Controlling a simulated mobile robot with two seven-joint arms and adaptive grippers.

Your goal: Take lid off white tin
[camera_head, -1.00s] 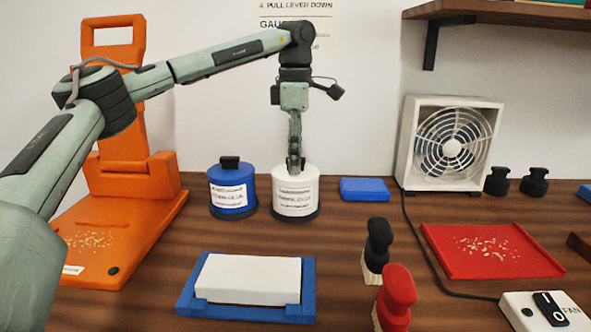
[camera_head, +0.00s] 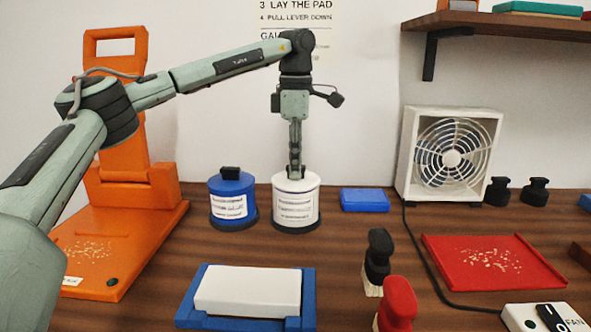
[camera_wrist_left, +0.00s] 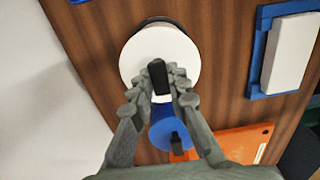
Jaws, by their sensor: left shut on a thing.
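The white tin (camera_head: 295,208) stands upright on the wooden counter, with a label on its front and a dark base. Its round white lid (camera_wrist_left: 149,50) fills the upper middle of the left wrist view, with a black knob (camera_wrist_left: 158,76) on top. My left gripper (camera_head: 295,174) points straight down over the tin and is shut on the lid's knob. In the left wrist view its two fingers (camera_wrist_left: 158,84) flank the knob. I cannot tell whether there is a gap between lid and tin. My right gripper is not in view.
A blue tin (camera_head: 232,202) with a black knob stands close left of the white tin. A blue block (camera_head: 364,200) lies to its right. An orange press (camera_head: 122,245) stands at the left, a fan (camera_head: 449,152) at the back right. A white block in a blue holder (camera_head: 247,292) is in front.

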